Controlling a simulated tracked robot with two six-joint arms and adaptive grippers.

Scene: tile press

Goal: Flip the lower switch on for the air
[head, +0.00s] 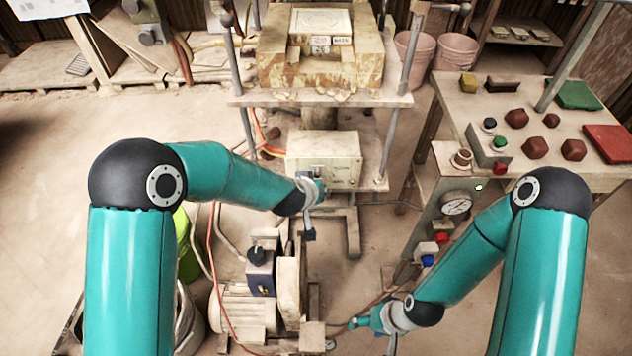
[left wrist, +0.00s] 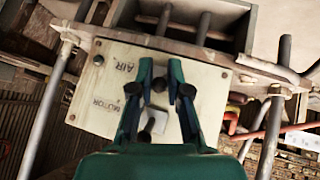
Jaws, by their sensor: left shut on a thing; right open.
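The cream switch box (head: 325,145) hangs under the press table in the head view. In the left wrist view its pale panel (left wrist: 95,110) bears the labels AIR and MOTOR. My left gripper (head: 320,188) is at the front of the box, largely hidden by its own wrist. In the left wrist view its green fingers (left wrist: 161,80) reach over the panel and are shut on a dark switch lever (left wrist: 159,85); I cannot tell which switch it is. A grey lever-like piece (left wrist: 156,123) shows between the finger bases. My right gripper (head: 362,322) is open, low near the floor.
The press mould (head: 320,68) stands on the table above the box, between metal posts (head: 398,88). A motor and pump unit (head: 262,285) is below it. On the right are a pressure gauge (head: 456,204) and a side table (head: 520,95) with coloured blocks. Hoses run along the floor.

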